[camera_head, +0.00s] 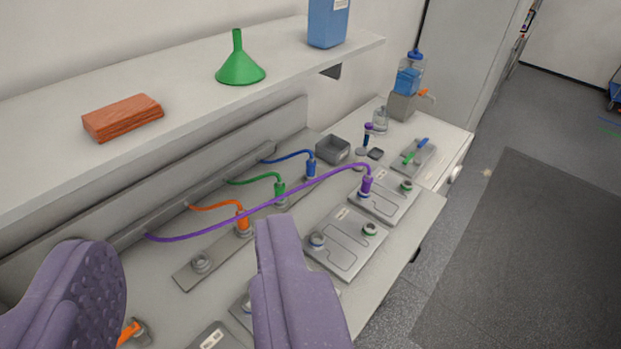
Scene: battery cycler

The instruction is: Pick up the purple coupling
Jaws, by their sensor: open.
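The purple coupling (367,183) stands upright on a port of the farther grey battery plate (391,207). A purple hose (262,204) arcs from its top leftward to the rail along the wall. My gripper (185,245) is in the foreground with its two purple padded fingers wide apart. The gap between them is empty. The coupling is farther off, beyond the right finger and to its upper right. The right finger hides part of the bench and the nearer plates.
Orange (242,220), green (280,189) and blue (311,167) couplings with hoses stand on a strip to the left. A shelf (190,75) overhangs the bench, bearing a green funnel (239,62). A grey box (333,149) stands behind. Open floor lies right.

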